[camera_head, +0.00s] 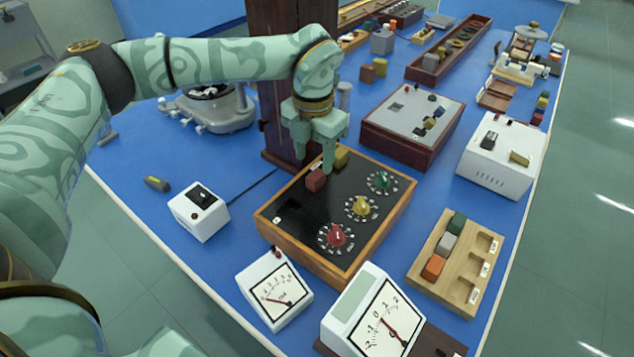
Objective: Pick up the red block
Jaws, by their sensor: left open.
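A red block (316,181) sits on the black top of a wood-framed dial box (288,213), near its upper left edge. My left gripper (317,157) is pale green, points down and is open, with its fingers just above and around the red block's far side. I cannot tell whether a finger touches the block. A yellow-olive block (341,158) lies just behind, partly hidden by the gripper. My right gripper is not in view.
The box carries red (336,236), yellow (360,206) and green (381,180) knobs. Two meters (275,290) (373,316) stand in front. A wooden tray (452,272) with blocks is at right. A dark post (285,60) rises behind the gripper.

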